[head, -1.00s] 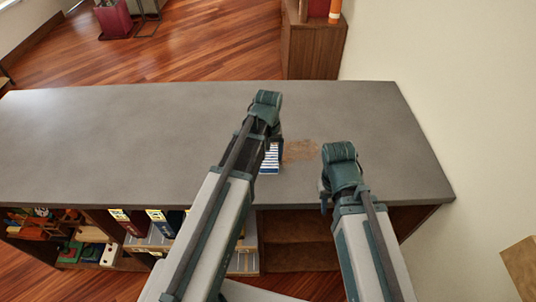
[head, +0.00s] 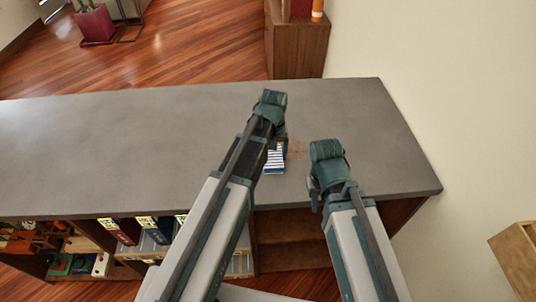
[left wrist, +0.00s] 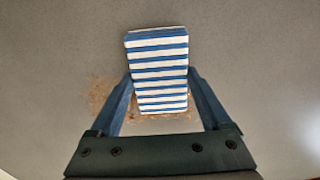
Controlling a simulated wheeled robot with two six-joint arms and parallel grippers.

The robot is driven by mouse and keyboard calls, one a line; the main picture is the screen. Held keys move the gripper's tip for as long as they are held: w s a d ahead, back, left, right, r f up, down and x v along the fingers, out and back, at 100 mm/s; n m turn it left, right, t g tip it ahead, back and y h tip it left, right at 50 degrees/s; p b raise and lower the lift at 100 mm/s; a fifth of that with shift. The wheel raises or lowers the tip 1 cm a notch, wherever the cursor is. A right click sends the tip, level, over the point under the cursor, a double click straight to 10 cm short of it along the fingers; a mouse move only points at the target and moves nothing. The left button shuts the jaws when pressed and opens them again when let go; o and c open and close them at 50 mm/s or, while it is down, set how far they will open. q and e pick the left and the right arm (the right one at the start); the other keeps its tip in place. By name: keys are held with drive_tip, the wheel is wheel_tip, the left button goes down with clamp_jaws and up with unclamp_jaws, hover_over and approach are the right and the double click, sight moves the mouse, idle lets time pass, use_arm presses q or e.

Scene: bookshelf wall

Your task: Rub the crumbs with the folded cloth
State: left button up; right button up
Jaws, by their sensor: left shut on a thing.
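The folded cloth (left wrist: 158,68), striped blue and white, is held between the two fingers of my left gripper (left wrist: 160,88). In the head view the cloth (head: 275,160) shows beside my left arm, low over the grey counter. The tan crumbs (left wrist: 103,95) form a patch that shows mostly left of the cloth and a little past its near end; the cloth hides part of it. In the head view the crumbs (head: 298,149) lie just right of the cloth. My right gripper (head: 316,196) is right of the crumbs; its fingers are not clear.
The grey counter top (head: 130,140) is bare to the left. Its right end is near a pale wall (head: 450,90). Shelves below hold binders (head: 120,230) and small items. A wooden cabinet (head: 298,50) stands behind, and a wooden box (head: 518,258) is at the lower right.

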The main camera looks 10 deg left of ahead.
sight(309, 153)
use_arm(q)
drive_tip(key=shift+w+d+f, duration=0.1)
drive_tip(key=shift+w+d, duration=0.15)
drive_tip(key=shift+d, duration=0.75)
drive_tip(key=shift+d, duration=0.1)
drive_tip(key=shift+w+d, duration=0.3)
drive_tip(key=shift+d, duration=0.55)
drive_tip(key=shift+w+d, duration=0.25)
drive_tip(key=shift+d, duration=0.6)
drive_tip(key=shift+d, duration=0.1)
drive_tip(key=shift+w+d, duration=0.35)
drive_tip(key=shift+d, duration=0.85)
drive_tip(key=shift+w+d, duration=0.35)
drive_tip(key=shift+d, duration=0.8)
drive_tip(key=shift+w+d, duration=0.35)
drive_tip(key=shift+d, duration=0.85)
drive_tip(key=shift+w+a, duration=0.2)
drive_tip(key=shift+w, duration=0.35)
drive_tip(key=shift+w+a, duration=0.15)
drive_tip(key=shift+w, duration=0.45)
drive_tip(key=shift+a, duration=0.1)
